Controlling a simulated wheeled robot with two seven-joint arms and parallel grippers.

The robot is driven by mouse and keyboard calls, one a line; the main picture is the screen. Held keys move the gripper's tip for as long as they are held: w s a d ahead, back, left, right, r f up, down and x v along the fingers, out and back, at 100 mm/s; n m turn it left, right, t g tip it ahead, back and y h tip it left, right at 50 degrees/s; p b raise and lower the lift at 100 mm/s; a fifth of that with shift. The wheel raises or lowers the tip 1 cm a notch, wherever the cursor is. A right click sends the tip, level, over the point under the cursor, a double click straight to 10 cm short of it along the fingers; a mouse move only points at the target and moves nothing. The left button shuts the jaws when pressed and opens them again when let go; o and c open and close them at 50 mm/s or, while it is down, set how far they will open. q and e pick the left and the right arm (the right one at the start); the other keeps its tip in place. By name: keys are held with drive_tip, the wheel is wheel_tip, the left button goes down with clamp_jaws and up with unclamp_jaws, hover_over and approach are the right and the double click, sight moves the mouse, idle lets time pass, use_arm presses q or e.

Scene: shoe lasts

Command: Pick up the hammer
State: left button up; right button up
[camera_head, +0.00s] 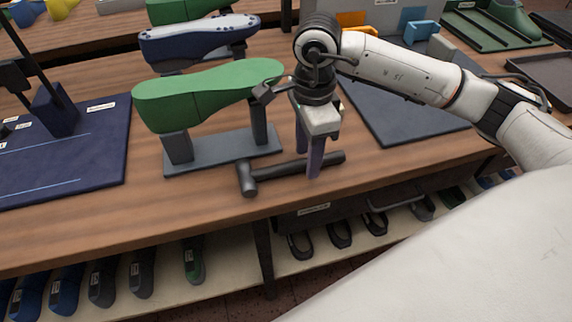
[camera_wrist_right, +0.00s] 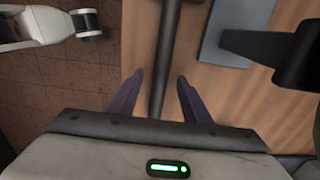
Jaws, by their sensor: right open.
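The dark grey hammer lies on the wooden table near its front edge, with its head (camera_head: 247,178) to the left and its handle (camera_head: 275,171) running right. My right gripper (camera_head: 308,165) points down over the handle, open, with one purple finger on the near side and the other on the far side. In the right wrist view the handle (camera_wrist_right: 168,40) runs between the two spread fingers (camera_wrist_right: 160,76). A gap shows on each side, so the handle is not clamped. My left gripper is not in view.
A green shoe last (camera_head: 200,95) on a grey stand (camera_head: 225,150) is just behind and left of the hammer. A dark mat (camera_head: 400,115) lies to the right, a navy mat (camera_head: 95,150) to the left. Several shoes sit on a shelf (camera_head: 230,265) below the table edge.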

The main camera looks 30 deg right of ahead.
drive_tip(key=shift+f, duration=0.1)
drive_tip(key=shift+c, duration=0.2)
clamp_jaws()
